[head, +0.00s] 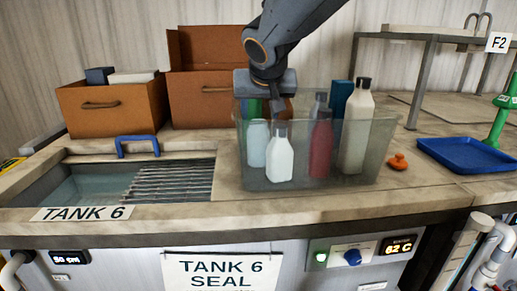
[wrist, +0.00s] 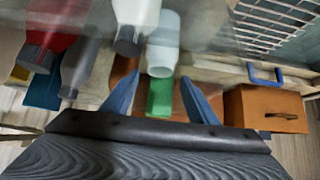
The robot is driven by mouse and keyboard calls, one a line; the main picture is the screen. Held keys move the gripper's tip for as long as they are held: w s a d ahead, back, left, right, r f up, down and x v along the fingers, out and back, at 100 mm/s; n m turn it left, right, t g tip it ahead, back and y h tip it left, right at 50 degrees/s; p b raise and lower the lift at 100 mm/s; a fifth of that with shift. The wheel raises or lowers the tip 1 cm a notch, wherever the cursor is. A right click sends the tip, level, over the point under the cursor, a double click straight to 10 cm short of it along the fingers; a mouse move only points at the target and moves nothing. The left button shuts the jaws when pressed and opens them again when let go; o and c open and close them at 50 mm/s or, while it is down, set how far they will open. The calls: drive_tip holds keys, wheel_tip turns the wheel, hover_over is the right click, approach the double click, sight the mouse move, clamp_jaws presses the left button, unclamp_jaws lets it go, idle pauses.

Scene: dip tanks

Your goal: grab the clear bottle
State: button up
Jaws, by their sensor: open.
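The clear bottle is a pale, bluish translucent bottle (head: 258,147) standing at the left inside a see-through bin (head: 345,172). In the wrist view the clear bottle (wrist: 163,42) lies just beyond the fingertips, roughly in line with the gap. A white bottle (head: 280,160) stands right beside it, also close to it in the wrist view (wrist: 135,15). My gripper (wrist: 157,90) is open and empty, over the bin's left part. A green object (wrist: 160,98) shows between the fingers, lower down. The fingertips are hard to make out in the head view.
The bin also holds a red bottle (head: 321,150), a cream bottle (head: 356,130), a grey bottle (head: 318,104) and a blue item (head: 341,97). Brown boxes (head: 112,108) stand behind left. A sunken tank with a rack (head: 172,181) is at left, a blue tray (head: 468,154) at right.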

drive_tip(key=p+x, duration=0.1)
drive_tip(key=x, duration=0.4)
drive_tip(key=shift+w+f, duration=0.2)
drive_tip(key=shift+w, duration=0.1)
clamp_jaws()
